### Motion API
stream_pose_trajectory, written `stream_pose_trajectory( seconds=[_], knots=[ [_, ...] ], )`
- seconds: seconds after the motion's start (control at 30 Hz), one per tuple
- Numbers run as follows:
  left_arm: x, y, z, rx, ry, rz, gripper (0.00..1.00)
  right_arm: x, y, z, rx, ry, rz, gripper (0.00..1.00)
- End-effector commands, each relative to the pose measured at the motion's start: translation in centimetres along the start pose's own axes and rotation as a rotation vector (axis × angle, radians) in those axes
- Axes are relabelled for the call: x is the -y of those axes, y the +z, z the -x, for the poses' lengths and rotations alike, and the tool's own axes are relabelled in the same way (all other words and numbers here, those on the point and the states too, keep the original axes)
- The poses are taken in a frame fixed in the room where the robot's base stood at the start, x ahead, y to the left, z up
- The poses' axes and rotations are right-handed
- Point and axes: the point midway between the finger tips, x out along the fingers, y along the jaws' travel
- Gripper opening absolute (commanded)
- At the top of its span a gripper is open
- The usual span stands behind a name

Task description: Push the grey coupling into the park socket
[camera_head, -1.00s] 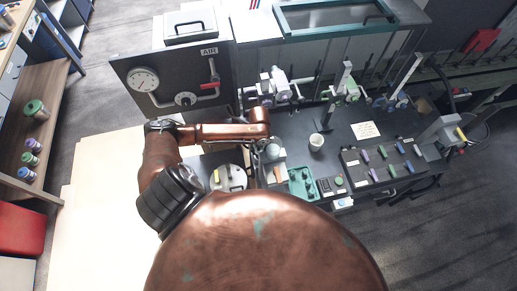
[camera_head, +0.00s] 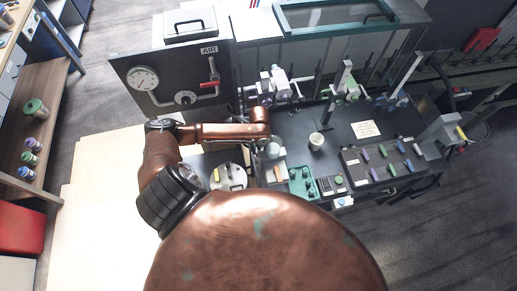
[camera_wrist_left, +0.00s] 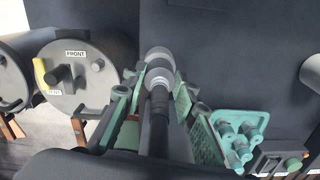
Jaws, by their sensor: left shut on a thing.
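The grey coupling (camera_wrist_left: 158,80) is in the middle of the left wrist view, with a dark hose or shaft running from it toward the camera. My left gripper (camera_wrist_left: 158,92) has its green fingers on both sides of it and is shut on it. A second grey rounded part (camera_wrist_left: 158,56) lies just beyond in line; I cannot tell whether it is the park socket or part of the coupling. In the head view my left gripper (camera_head: 262,147) is small, at the end of the copper arm, and its grip is hard to make out. My right gripper is not in view.
A drum end marked FRONT (camera_wrist_left: 77,75) stands left of the gripper in the wrist view. A green tray of pegs (camera_wrist_left: 238,130) is close on its right. In the head view, a white cup (camera_head: 316,141) and a dark peg rack (camera_head: 350,157) stand further right.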

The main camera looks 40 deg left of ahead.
Motion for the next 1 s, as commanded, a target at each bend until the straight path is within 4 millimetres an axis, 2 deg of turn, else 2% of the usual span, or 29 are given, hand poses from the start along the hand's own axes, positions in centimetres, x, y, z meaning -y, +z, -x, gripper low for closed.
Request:
stream_pose_trajectory(
  seconds=[0.03, 0.07, 0.33, 0.7, 0.83, 1.0],
  knots=[
    [0.0, -0.2, -0.2, -0.003, 0.002, -0.001, 0.0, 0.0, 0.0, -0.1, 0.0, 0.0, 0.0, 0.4],
    [0.0, -0.2, -0.2, -0.003, 0.002, -0.001, 0.27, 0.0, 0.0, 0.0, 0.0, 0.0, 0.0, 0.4],
    [-0.1, -0.3, -0.3, -0.005, 0.003, -0.002, 0.46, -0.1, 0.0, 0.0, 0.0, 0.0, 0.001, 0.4],
    [-0.1, -0.3, 0.1, -0.005, 0.003, -0.003, 0.46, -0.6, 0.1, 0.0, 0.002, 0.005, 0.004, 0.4],
    [-0.1, -0.1, 2.1, -0.002, 0.001, -0.004, 0.46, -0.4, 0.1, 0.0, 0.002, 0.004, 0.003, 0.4],
    [0.0, 0.0, 5.8, 0.001, 0.0, -0.004, 0.46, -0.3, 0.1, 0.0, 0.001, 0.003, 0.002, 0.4]
  ],
)
